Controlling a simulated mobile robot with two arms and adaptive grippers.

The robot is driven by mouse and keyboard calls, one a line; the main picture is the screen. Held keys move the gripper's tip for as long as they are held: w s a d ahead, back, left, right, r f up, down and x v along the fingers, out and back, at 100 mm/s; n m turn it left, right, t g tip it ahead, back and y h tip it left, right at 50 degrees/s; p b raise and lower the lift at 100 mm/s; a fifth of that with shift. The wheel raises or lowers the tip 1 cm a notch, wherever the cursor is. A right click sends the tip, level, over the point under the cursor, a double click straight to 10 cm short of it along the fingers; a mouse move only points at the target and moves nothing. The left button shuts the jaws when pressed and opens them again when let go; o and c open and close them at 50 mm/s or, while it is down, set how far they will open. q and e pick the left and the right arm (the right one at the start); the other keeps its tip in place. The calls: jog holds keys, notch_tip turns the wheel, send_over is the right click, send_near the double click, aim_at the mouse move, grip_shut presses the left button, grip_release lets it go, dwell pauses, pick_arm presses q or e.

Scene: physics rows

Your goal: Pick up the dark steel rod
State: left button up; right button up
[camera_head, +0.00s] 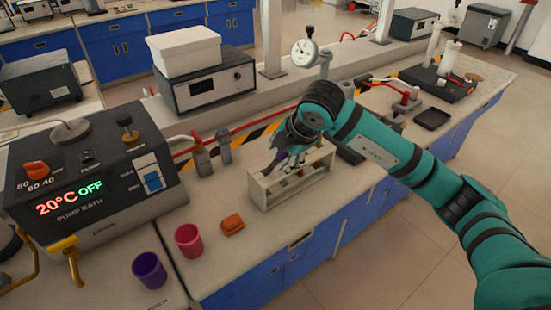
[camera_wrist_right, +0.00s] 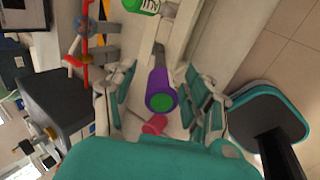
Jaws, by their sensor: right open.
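A pale open rack (camera_head: 262,192) stands on the bench, with several small upright items in it. My right gripper (camera_head: 285,158) is over the rack, pointing down, and hides part of its contents. In the right wrist view the open fingers (camera_wrist_right: 160,98) lie on both sides of a purple handle (camera_wrist_right: 158,82) with a green end. A grey shaft shows beyond the handle. I see gaps between the fingers and the handle. A red piece (camera_wrist_right: 155,125) shows beside it. I cannot make out for certain which piece is the dark steel rod. My left gripper is out of view.
A pump bath (camera_head: 95,180) stands at the left. A purple cup (camera_head: 149,270), a pink cup (camera_head: 188,240) and an orange block (camera_head: 232,224) are on the front bench. A dial gauge (camera_head: 304,53) stands behind the rack. A black tray (camera_head: 432,118) lies to the right.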

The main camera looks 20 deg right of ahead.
jog(key=shift+c, duration=0.3)
grip_shut()
dwell(0.4)
jog(key=s+d+b+v, duration=0.1)
jog(key=b+v, duration=0.1)
jog(key=v, duration=0.5)
jog(key=s+d+b, duration=0.3)
jog(key=s+d, duration=0.1)
jog(key=s, duration=0.8)
